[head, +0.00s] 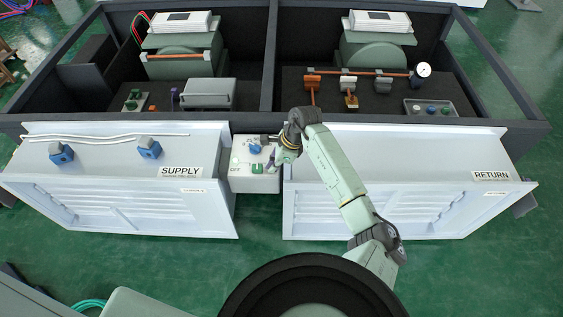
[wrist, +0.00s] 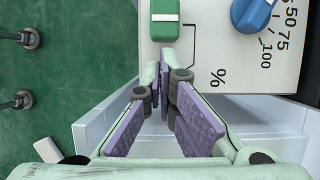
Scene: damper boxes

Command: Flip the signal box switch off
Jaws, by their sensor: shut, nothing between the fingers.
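The signal box (head: 243,183) is a small pale panel between the SUPPLY and RETURN boxes. Its green switch (head: 257,169) is near the panel's front edge. In the wrist view the green switch (wrist: 165,20) is at the top centre, with a pale band across it. A blue dial knob (wrist: 252,14) is to its right, beside printed numbers and a % sign. My gripper (wrist: 164,58) is shut and empty, its tips just below the switch in the picture. I cannot tell whether they touch it. In the head view my gripper (head: 272,164) is over the panel's right part.
The white SUPPLY box (head: 120,210) with blue knobs stands left of the panel, and the white RETURN box (head: 400,215) stands right. A dark-framed bay (head: 268,60) with machinery lies behind. Green floor (head: 262,222) is open in front.

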